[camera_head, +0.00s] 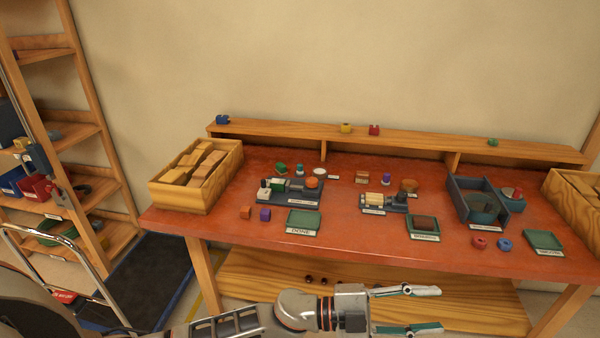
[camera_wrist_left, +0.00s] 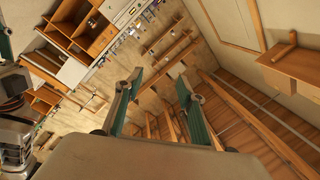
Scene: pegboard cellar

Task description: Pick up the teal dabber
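No object is clear enough for me to name it surely as the teal dabber. Two small upright pieces could fit: one with a bluish base (camera_head: 299,170) at the left back of the red table, and one with a pale top and purple base (camera_head: 386,179) near the middle. My left gripper (camera_head: 439,309) is open and empty, in front of the table's front edge and apart from everything on top. In the left wrist view its two teal-lined fingers (camera_wrist_left: 160,80) stand apart with nothing between them. My right gripper is not in view.
The red table (camera_head: 340,250) carries a wooden crate of blocks (camera_head: 182,205), green trays (camera_head: 303,222), dark fixtures and a blue-grey bin (camera_head: 462,207). A raised wooden shelf (camera_head: 290,134) runs along the back. Shelving and a metal-railed cart stand left. The table's front strip is mostly bare.

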